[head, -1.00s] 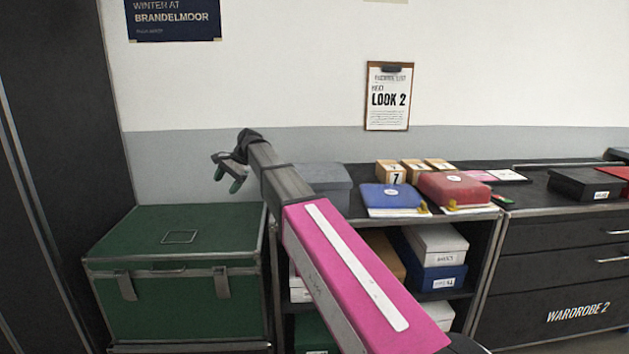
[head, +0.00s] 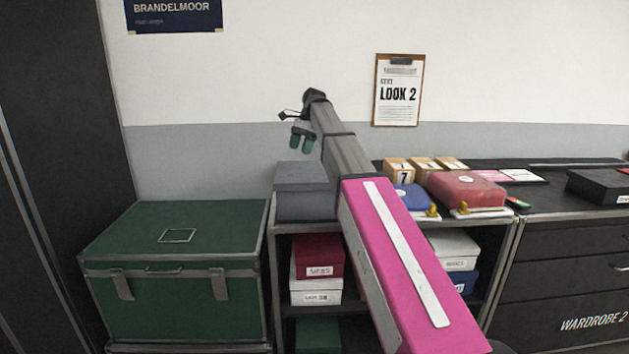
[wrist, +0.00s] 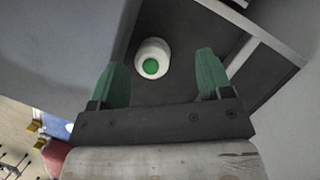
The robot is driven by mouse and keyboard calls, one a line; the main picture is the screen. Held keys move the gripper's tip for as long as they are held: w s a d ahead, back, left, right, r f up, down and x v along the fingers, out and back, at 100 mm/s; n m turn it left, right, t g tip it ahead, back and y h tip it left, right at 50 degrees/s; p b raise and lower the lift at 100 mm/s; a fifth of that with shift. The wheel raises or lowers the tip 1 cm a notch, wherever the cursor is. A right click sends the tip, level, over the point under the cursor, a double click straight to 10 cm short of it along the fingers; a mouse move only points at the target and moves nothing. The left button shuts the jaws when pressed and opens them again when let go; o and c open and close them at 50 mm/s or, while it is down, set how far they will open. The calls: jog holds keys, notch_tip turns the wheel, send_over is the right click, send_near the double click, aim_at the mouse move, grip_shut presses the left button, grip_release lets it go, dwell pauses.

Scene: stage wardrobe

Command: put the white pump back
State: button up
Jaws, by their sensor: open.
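My gripper (head: 300,142) is open and empty in the head view, its green fingers hanging above the grey box (head: 303,190) at the left end of the shelf unit. In the wrist view my gripper (wrist: 164,66) has its fingers spread over a dark surface (wrist: 180,83). A small white round thing with a green centre (wrist: 150,58) stands on that surface between the fingertips, apart from them. The grey box (wrist: 60,50) fills the left of the wrist view. I see no shoe that I can call the white pump; shoe boxes may hide one.
A shelf unit holds a maroon box (head: 319,254), a white box (head: 315,291) and other labelled boxes. On top lie a red case (head: 466,187), a blue case (head: 412,197) and wooden number blocks (head: 398,170). A green trunk (head: 175,290) stands left.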

jog(key=shift+m, duration=0.3)
jog(key=d+f, duration=0.4)
jog(key=d, duration=0.1)
jog(key=shift+s+f, duration=0.1)
jog(key=shift+f, duration=0.25)
jog(key=shift+w+x, duration=0.2)
jog(key=shift+x, duration=2.85)
jog(key=shift+c, duration=0.3)
jog(key=c, duration=0.9)
jog(key=shift+w+r, duration=0.1)
jog(key=shift+r, duration=0.05)
